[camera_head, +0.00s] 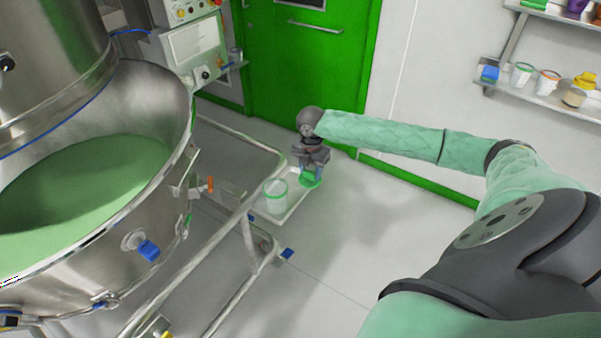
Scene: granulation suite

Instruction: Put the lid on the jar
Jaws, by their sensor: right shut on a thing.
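A clear jar with a green rim (275,196) stands upright on a small white tray (283,213) fixed to the steel rail. The jar's top looks open. A green lid (311,180) is just right of the jar, at the tray's right end. My right gripper (312,172) points down over the lid and is shut on it. The lid is apart from the jar; I cannot tell whether it touches the tray. My left gripper is not in view.
A large steel vessel (168,200) with green contents fills the left. A steel rail (232,222) runs beside the tray. A green door (300,65) is behind. A wall shelf (540,98) holds several containers at the upper right. The floor right of the tray is clear.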

